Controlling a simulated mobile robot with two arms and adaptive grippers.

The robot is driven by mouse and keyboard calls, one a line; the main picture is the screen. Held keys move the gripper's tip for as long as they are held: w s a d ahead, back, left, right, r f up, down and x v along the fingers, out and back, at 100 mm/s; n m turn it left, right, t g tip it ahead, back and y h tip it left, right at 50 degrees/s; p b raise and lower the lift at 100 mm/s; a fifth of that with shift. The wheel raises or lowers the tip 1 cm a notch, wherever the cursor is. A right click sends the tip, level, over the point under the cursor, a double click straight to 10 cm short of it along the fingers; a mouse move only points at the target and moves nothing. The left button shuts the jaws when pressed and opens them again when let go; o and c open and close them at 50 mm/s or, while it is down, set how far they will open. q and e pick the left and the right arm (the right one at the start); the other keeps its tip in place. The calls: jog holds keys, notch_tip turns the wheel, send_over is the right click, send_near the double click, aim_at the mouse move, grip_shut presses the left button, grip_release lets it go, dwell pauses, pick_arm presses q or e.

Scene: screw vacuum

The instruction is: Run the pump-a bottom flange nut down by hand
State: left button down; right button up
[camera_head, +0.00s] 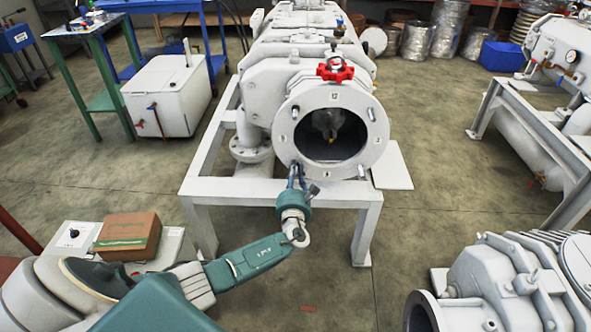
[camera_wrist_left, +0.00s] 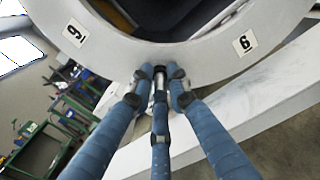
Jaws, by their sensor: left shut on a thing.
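The pump (camera_head: 262,88) has a large round pale flange (camera_head: 377,150) facing me, with number labels and several studs around its open bore. My left gripper (camera_head: 297,168) is at the flange's lower-left edge. In the left wrist view, the blue fingers of my left gripper (camera_wrist_left: 159,80) are closed around a small dark nut or stud end (camera_wrist_left: 159,71) at the rim, between the labels 9 and 6. The fingers hide most of it, so I cannot tell how far it sits on its thread. My right gripper is not in view.
A white steel frame (camera_head: 240,193) carries the pump, with its front beam just below the flange. A red handwheel (camera_head: 335,70) sits above the flange. A brown box (camera_head: 128,236) is at lower left, and another grey machine (camera_head: 490,280) at lower right.

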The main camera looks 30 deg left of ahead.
pick_arm(q)
jog(key=shift+s+d+f+m, duration=0.15)
jog(key=shift+f+m, duration=0.2)
jog(key=shift+m, duration=0.15)
jog(key=c, duration=1.7)
grip_release()
jog(key=shift+o, duration=0.2)
jog(key=shift+r, duration=0.2)
jog(key=v, duration=1.2)
